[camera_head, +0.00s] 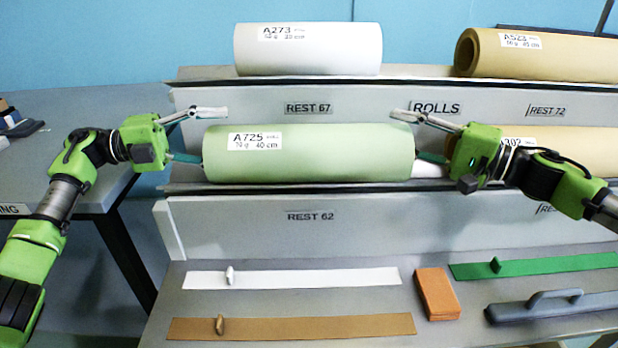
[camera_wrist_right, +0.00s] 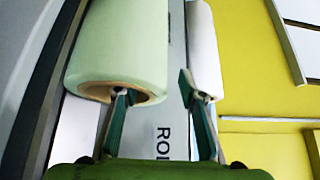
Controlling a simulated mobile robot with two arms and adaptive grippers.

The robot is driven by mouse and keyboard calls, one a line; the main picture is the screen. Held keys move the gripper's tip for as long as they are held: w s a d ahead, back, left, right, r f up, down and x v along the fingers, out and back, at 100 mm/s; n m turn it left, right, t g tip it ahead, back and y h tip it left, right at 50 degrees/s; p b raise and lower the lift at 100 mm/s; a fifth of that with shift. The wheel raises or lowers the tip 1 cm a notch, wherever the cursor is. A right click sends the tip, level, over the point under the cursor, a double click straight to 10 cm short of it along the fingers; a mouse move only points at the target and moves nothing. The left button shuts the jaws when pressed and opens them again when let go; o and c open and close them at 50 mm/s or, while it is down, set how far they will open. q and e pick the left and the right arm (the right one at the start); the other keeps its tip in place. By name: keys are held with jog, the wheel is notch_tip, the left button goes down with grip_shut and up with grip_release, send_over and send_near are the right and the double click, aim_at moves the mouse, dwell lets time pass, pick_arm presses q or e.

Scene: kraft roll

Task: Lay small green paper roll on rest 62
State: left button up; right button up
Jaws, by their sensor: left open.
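The small green paper roll (camera_head: 310,153), labelled A725, lies level along the shelf of rest 62 (camera_head: 250,188), above the REST 62 label. Whether its underside touches the shelf I cannot tell. My left gripper (camera_head: 188,135) is open at the roll's left end, its lower finger close to that end. My right gripper (camera_head: 420,136) is at the right end, fingers spread. In the right wrist view, one finger of the right gripper (camera_wrist_right: 157,90) is at the brown core of the green roll (camera_wrist_right: 120,45); the other is apart from it, over a white roll (camera_wrist_right: 204,50).
A white roll A273 (camera_head: 308,50) and a kraft roll A523 (camera_head: 540,55) lie on the upper row. Another kraft roll (camera_head: 575,142) is right of my right gripper. A white piece (camera_head: 426,171) shows by the green roll's right end. Strips and an orange block (camera_head: 437,293) lie below.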

pick_arm(q)
jog(key=shift+a, duration=0.1)
pick_arm(e)
jog(key=shift+w+d+f, duration=0.1)
jog(key=shift+w+f, duration=0.05)
jog(key=shift+f, duration=0.65)
pick_arm(q)
jog(key=a, duration=0.2)
jog(key=s+a, duration=0.1)
jog(key=a, duration=0.4)
jog(key=shift+s+a+r, duration=0.15)
jog(key=shift+s+r, duration=0.1)
jog(key=shift+s, duration=0.15)
pick_arm(e)
jog(key=shift+d, duration=0.15)
jog(key=shift+d+h, duration=0.2)
jog(key=shift+h, duration=0.1)
pick_arm(q)
jog(key=shift+w+f, duration=0.25)
jog(key=shift+w, duration=0.1)
pick_arm(e)
jog(key=v, duration=0.6)
jog(key=shift+s+d+r, duration=0.25)
jog(key=shift+r, duration=0.1)
pick_arm(q)
jog(key=shift+a, duration=0.2)
pick_arm(e)
jog(key=shift+s+d+r, duration=0.1)
jog(key=shift+s+r, duration=0.2)
jog(key=shift+s, duration=0.15)
